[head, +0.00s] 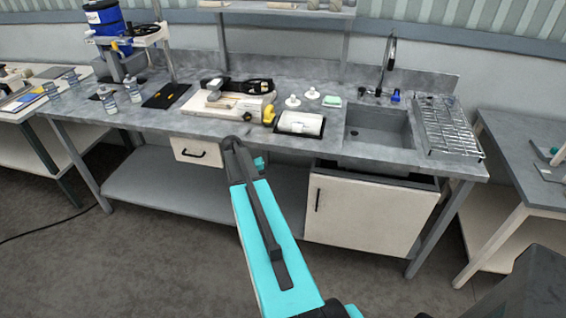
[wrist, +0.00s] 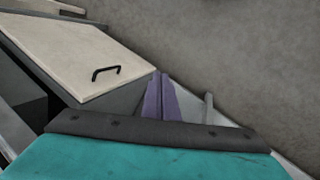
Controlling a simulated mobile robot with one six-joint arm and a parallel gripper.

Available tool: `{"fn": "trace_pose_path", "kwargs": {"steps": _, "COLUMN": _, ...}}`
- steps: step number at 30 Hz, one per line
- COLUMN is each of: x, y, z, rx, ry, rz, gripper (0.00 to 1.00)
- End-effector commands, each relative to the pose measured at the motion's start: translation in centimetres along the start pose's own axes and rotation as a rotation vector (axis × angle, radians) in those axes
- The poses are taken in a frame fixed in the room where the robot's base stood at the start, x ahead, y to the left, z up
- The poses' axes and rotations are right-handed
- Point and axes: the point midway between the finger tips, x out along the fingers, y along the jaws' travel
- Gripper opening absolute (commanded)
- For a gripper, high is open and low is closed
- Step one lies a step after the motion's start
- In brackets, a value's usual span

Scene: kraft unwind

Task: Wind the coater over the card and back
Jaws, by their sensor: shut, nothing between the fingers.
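What looks like the coater (head: 233,105), a pale flat-based device with a grey block and black parts on top, stands on the grey bench left of the sink. A tan strip lies across its base; I cannot tell whether this is the card. My gripper (wrist: 160,79) shows in the wrist view as two purple fingers shut together, empty and apart from the coater. It points past a pale cabinet door toward the floor. In the head view my teal arm reaches up in front of the bench, and the fingers cannot be made out there.
The bench (head: 330,140) also holds a white roll in a black tray (head: 300,123), small white pieces, a sink (head: 377,130) and a wire rack (head: 447,127). A drawer (head: 197,152) and a cabinet door (head: 360,213) face me. Bottles (head: 132,88) stand left. Floor before the bench is clear.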

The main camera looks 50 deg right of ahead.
Motion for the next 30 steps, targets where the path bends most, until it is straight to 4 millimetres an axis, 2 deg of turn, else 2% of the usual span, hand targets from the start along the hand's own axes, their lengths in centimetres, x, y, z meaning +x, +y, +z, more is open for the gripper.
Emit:
{"fn": "trace_pose_path", "kwargs": {"steps": 1, "x": 1.5, "y": -2.2, "z": 1.8, "rx": -0.04, "ry": -0.008, "rz": -0.007, "gripper": 0.0}}
{"fn": "trace_pose_path", "kwargs": {"steps": 6, "x": 5.2, "y": -8.4, "z": 6.6, "rx": -0.164, "ry": -0.032, "rz": -0.035, "gripper": 0.0}}
{"fn": "trace_pose_path", "kwargs": {"steps": 11, "x": 8.6, "y": -13.3, "z": 11.7, "rx": -0.276, "ry": -0.058, "rz": -0.059, "gripper": 0.0}}
{"fn": "trace_pose_path", "kwargs": {"steps": 15, "x": 11.4, "y": -16.8, "z": 16.6, "rx": -0.371, "ry": -0.083, "rz": -0.076, "gripper": 0.0}}
{"fn": "trace_pose_path", "kwargs": {"steps": 21, "x": 15.3, "y": -20.7, "z": 23.8, "rx": -0.5, "ry": -0.122, "rz": -0.099, "gripper": 0.0}}
{"fn": "trace_pose_path", "kwargs": {"steps": 30, "x": 20.6, "y": -23.5, "z": 35.0, "rx": -0.679, "ry": -0.186, "rz": -0.12, "gripper": 0.0}}
